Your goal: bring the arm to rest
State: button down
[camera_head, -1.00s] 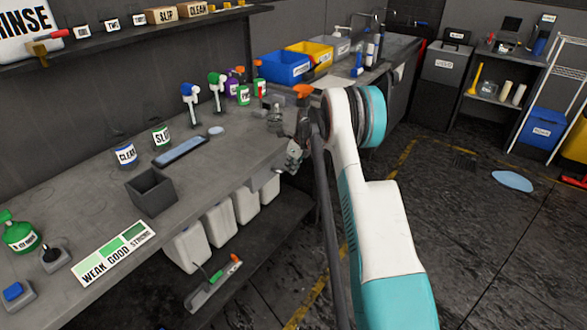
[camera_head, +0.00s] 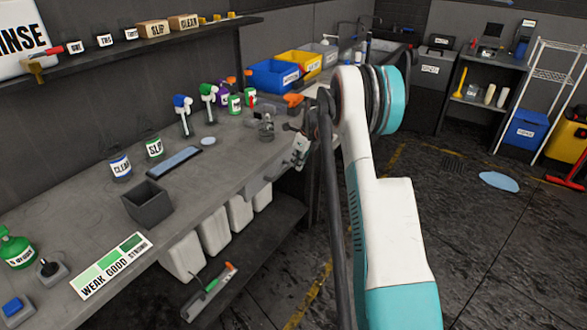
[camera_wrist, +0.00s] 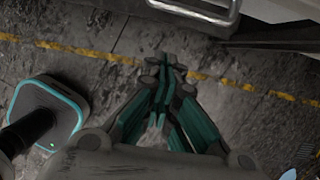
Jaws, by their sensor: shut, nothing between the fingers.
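My arm, white and teal, stands in the middle of the head view, in front of the bench's right part. My gripper (camera_wrist: 168,62) shows in the wrist view, pointing down over the dark floor with its yellow line. Its teal and grey fingers are together with nothing between them. In the head view the gripper is mostly hidden behind the arm; only some grey parts of the wrist show beside the bench edge.
The grey bench (camera_head: 85,215) runs along the left with bottles, a dark square box (camera_head: 148,207) and a strip labelled WEAK GOOD STRONG (camera_head: 112,265). Blue (camera_head: 275,76) and yellow bins (camera_head: 302,64) stand at its far end.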

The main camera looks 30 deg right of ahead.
jog(key=shift+v, duration=0.8)
jog(key=s+a+r+n+t+p, duration=0.1)
jog(key=s+a+r+n, duration=0.4)
jog(key=a+r, duration=0.55)
jog(key=s+a+r+n+t+p, duration=0.1)
jog(key=s+a+r+n, duration=0.2)
jog(key=a+r+n, duration=0.55)
jog(key=s+a+r+n+t, duration=0.1)
jog(key=s+a+r+n, duration=0.2)
jog(key=s+a, duration=0.45)
jog(key=s+a+r+n, duration=0.4)
jog(key=s+a, duration=0.2)
jog(key=a, duration=0.3)
jog(key=s+f+n+b, duration=0.1)
jog(key=s+f+n, duration=0.2)
jog(key=s+n, duration=0.2)
jog(key=s+f+n+t+h, duration=0.1)
jog(key=s+f+n, duration=0.1)
jog(key=s+n, duration=0.4)
jog(key=shift+s+d+f+b, duration=0.25)
jog(key=shift+s+f+b, duration=0.15)
jog(key=shift+s, duration=2.4)
